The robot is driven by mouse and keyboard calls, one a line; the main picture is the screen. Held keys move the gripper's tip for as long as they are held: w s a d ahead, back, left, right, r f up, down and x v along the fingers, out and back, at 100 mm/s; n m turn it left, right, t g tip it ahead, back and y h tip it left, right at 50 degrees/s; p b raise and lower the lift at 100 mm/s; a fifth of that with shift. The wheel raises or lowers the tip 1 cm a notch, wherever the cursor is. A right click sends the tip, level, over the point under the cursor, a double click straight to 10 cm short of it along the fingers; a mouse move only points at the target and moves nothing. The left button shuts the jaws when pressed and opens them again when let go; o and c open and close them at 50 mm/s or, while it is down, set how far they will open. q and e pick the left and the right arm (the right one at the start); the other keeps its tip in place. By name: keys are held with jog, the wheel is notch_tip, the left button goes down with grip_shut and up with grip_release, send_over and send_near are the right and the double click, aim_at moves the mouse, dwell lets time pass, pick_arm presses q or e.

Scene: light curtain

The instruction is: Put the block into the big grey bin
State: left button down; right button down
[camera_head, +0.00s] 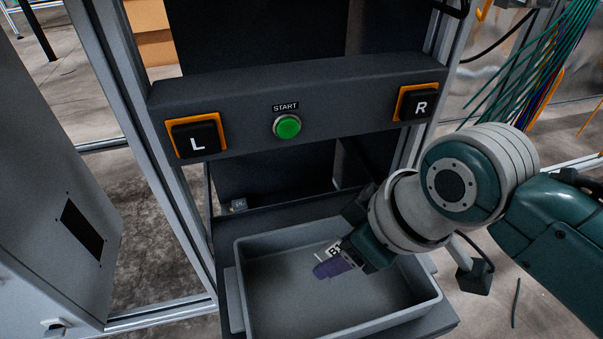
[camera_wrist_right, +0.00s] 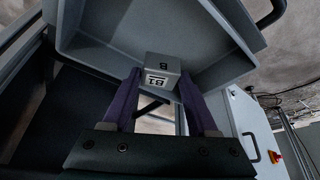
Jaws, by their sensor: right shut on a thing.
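The big grey bin (camera_head: 375,302) is an open, shallow container low in the middle of the head view; it also fills the upper part of the right wrist view (camera_wrist_right: 110,40). My right gripper (camera_head: 333,267) has purple fingers and reaches in from the right over the bin. It is shut on the block (camera_head: 328,251), which is mostly hidden behind the fingers in the head view. In the right wrist view the block (camera_wrist_right: 163,70) is a small grey box with a white B1 label, between the fingertips, with the bin behind it. My left gripper is in neither view.
A dark control bar with an L button (camera_head: 197,139), a green start button (camera_head: 287,126) and an R button (camera_head: 417,104) spans above the bin. Metal frame posts (camera_head: 150,150) stand at both sides. Cables (camera_head: 560,50) hang at the upper right.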

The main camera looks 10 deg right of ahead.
notch_tip(320, 180, down, 6)
jog(key=b, duration=0.3)
jog(key=shift+f, duration=0.25)
jog(key=shift+r, duration=0.1)
jog(key=shift+w, duration=0.1)
jog(key=shift+f, duration=0.2)
jog(key=shift+c, duration=0.8)
grip_release()
jog(key=shift+r, duration=0.1)
